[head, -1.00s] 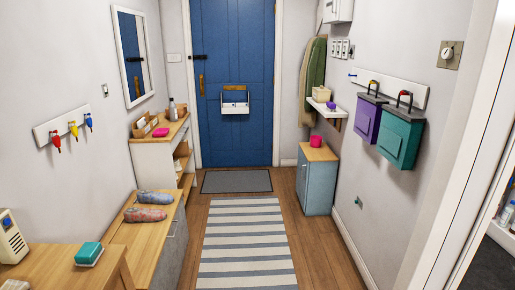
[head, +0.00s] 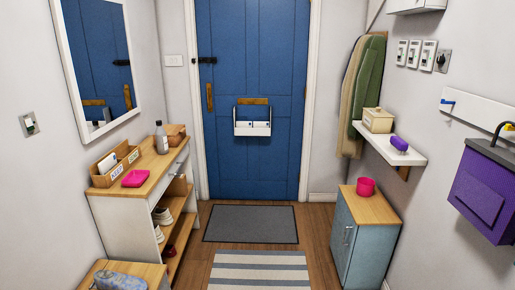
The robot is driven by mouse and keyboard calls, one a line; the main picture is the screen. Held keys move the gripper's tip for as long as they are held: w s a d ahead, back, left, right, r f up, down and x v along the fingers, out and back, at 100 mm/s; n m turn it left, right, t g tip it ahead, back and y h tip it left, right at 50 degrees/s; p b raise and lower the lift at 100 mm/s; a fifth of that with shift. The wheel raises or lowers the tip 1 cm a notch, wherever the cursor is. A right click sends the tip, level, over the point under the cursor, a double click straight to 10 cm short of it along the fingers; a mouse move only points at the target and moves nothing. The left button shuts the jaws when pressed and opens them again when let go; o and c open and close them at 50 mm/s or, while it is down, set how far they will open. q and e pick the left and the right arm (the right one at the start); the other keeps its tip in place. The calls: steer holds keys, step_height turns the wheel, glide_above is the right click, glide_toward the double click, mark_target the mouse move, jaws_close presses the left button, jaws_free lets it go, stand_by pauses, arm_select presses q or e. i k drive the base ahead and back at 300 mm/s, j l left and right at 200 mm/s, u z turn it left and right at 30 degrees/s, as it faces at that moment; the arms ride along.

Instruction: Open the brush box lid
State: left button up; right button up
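No box in view carries a readable brush label. A small cream box (head: 378,119) with what looks like a closed lid sits on the white wall shelf (head: 388,146) at the right. Neither of my grippers shows in the head view.
A blue-grey cabinet (head: 364,240) with a pink cup (head: 366,187) stands below the shelf. A purple wall box (head: 482,190) juts out at right. The wooden-topped console (head: 146,168) and a low bench (head: 147,272) line the left. The striped rug (head: 260,271) between is clear.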

mark_target(172, 130)
steer(key=i, duration=2.55)
